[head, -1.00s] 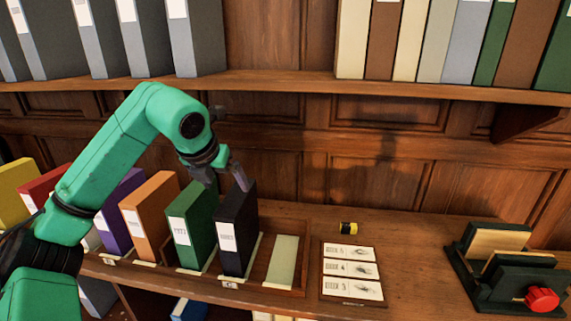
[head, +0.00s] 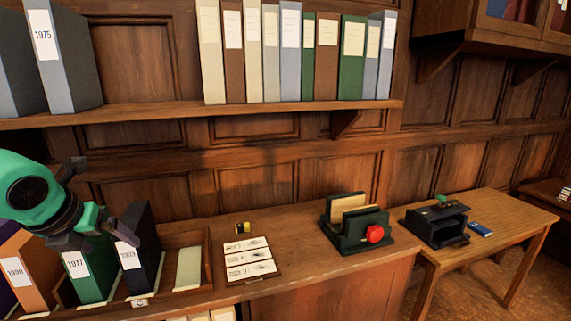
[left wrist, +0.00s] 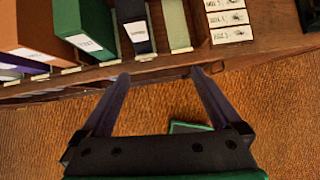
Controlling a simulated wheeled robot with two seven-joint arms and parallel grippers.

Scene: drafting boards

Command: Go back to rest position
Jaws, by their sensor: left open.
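My left gripper (head: 96,236) is at the lower left of the head view, in front of the green binder marked 1977 (head: 90,283) and the black binder (head: 143,246). In the left wrist view its two fingers (left wrist: 160,73) are spread apart with nothing between them. They hang over the floor in front of the shelf edge. The green binder (left wrist: 82,28) and black binder (left wrist: 132,25) stand upright beyond the fingertips. My right gripper is in neither view.
An orange binder (head: 28,275) stands left of the green one.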

